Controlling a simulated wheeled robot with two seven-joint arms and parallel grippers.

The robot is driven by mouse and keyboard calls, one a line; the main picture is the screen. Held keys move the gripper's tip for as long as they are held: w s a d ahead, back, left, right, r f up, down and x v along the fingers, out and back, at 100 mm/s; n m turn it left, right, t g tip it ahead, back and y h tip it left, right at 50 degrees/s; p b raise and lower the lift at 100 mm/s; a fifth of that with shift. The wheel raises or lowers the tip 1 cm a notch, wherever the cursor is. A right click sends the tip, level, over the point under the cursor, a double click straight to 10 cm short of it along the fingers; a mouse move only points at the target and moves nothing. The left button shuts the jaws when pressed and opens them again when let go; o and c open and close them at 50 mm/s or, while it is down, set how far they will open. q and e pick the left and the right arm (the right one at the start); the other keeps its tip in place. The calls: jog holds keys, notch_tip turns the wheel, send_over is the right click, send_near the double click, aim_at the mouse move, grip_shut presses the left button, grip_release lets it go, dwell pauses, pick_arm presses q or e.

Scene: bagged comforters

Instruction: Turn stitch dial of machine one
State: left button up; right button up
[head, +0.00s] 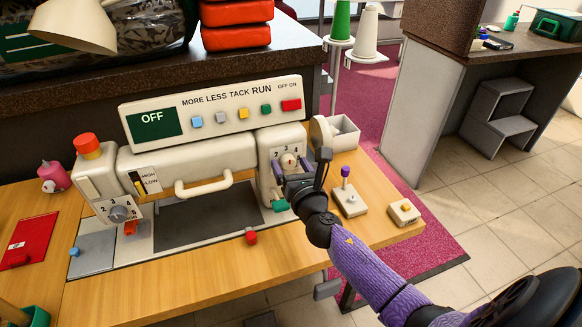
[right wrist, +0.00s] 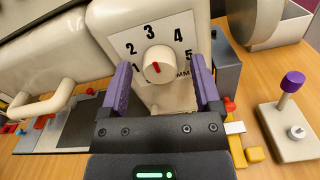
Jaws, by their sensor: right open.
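The sewing machine (head: 190,165) stands on a wooden table and its sign panel reads OFF. Its right-hand dial (head: 288,161) is a white round knob with a red mark, on a plate numbered 1 to 5 with MM beside it. In the right wrist view the knob (right wrist: 159,65) sits between my purple fingers, apart from both, with its red mark tilted slightly. My right gripper (right wrist: 160,88) is open in front of the dial; in the head view the right gripper (head: 293,178) partly covers the dial plate. A second numbered dial (head: 118,213) is on the machine's left end. My left gripper is not in view.
A purple-topped lever box (head: 350,200) and a small box with a yellow button (head: 404,211) stand right of the machine. A red knob (head: 251,237) is at the table front. A handwheel (head: 321,135) and grey tray (head: 343,134) are close behind my right gripper.

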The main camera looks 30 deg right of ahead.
grip_shut()
jog(key=shift+m, duration=0.5)
jog(key=m, duration=0.4)
jog(key=shift+b, duration=0.3)
jog(key=m, duration=1)
jog(key=shift+f+m, duration=0.1)
jog(key=shift+m, duration=0.3)
jog(key=shift+m+p, duration=0.6)
jog(key=shift+m, duration=1.7)
